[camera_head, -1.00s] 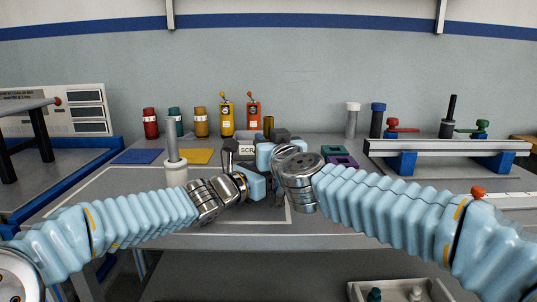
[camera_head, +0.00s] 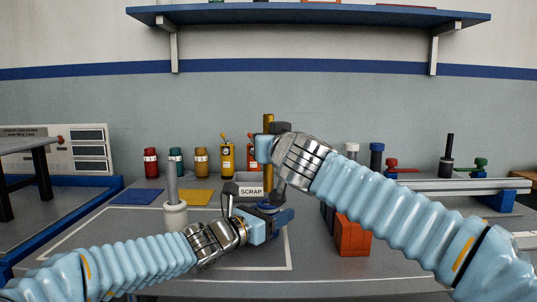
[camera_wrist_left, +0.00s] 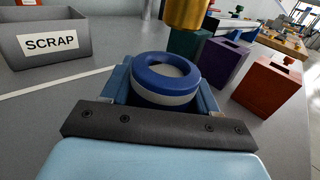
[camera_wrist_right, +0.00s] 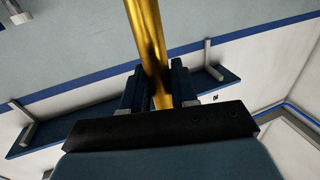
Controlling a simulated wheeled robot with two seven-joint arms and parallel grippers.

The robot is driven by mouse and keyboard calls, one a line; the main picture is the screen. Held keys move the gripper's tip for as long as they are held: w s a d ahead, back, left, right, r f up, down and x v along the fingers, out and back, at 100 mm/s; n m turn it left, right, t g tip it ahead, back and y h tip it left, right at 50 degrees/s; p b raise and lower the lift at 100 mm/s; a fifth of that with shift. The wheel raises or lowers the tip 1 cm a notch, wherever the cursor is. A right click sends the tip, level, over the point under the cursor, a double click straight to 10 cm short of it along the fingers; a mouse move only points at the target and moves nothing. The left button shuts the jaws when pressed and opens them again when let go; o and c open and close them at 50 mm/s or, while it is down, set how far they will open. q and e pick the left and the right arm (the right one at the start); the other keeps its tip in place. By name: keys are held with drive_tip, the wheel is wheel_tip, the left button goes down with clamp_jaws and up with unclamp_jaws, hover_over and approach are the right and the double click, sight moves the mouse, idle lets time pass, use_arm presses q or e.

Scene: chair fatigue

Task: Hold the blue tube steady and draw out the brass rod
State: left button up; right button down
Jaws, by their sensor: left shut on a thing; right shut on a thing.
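My left gripper (camera_head: 266,222) is shut on the blue tube (camera_wrist_left: 160,87), which stands upright between its fingers, its open top showing in the left wrist view. My right gripper (camera_head: 270,147) is shut on the brass rod (camera_head: 268,180) and holds it upright above the tube. The rod also shows between the jaws in the right wrist view (camera_wrist_right: 148,40). In the left wrist view the rod's lower end (camera_wrist_left: 188,14) hangs above the tube's mouth, apart from it. The tube's lower part is hidden by the left gripper.
A grey SCRAP bin (camera_head: 249,181) stands behind the tube. Red (camera_head: 352,236), purple (camera_wrist_left: 225,65) and green (camera_wrist_left: 187,46) blocks stand to the right. A white post with a grey rod (camera_head: 174,214) stands left. Several bottles line the back.

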use_arm(q)
drive_tip(key=o, duration=1.2)
